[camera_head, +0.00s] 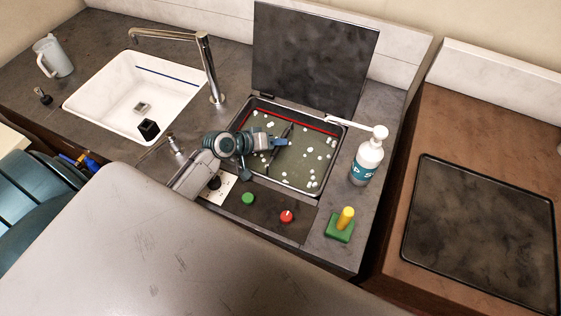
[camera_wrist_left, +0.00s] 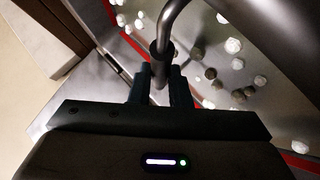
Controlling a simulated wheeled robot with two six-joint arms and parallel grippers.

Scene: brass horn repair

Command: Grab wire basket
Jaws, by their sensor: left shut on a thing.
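My left gripper (camera_head: 281,142) reaches over the open tank (camera_head: 334,128) and is shut on a dark bar-like handle, which I take to be the wire basket's handle (camera_head: 288,130). In the left wrist view the grey curved handle (camera_wrist_left: 172,22) comes down between the two dark fingers (camera_wrist_left: 160,88). The basket's mesh body cannot be made out in either view; the tank's greenish bath with white foam spots covers what lies below. My right gripper is not in view.
A raised dark lid (camera_head: 314,58) stands behind the tank. A white pump bottle (camera_head: 368,158) stands to its right. In front are a green button (camera_head: 248,198), a red knob (camera_head: 286,216) and a green block with a yellow peg (camera_head: 345,218). A sink (camera_head: 180,88) and tap (camera_head: 207,65) are left.

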